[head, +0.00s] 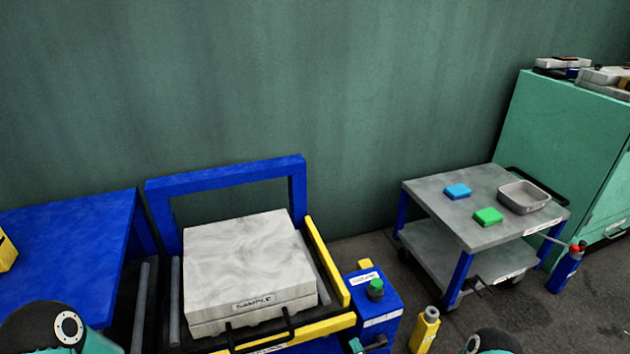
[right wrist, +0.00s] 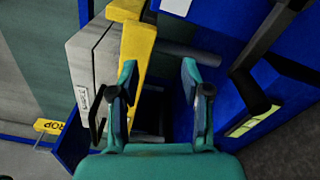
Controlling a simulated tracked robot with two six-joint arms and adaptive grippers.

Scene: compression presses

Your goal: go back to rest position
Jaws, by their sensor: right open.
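My right gripper (right wrist: 159,73) is open in the right wrist view, with its two teal fingers apart and nothing between them. Beyond the fingers are a yellow bar (right wrist: 137,52) and blue press parts.
A marbled labelled block (head: 245,260) sits in the press with its blue frame (head: 225,180). A control box (head: 375,300) with a green knob stands right of it. A grey cart (head: 470,225) carries blue (head: 457,191) and green (head: 488,217) pieces and a tray (head: 545,207).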

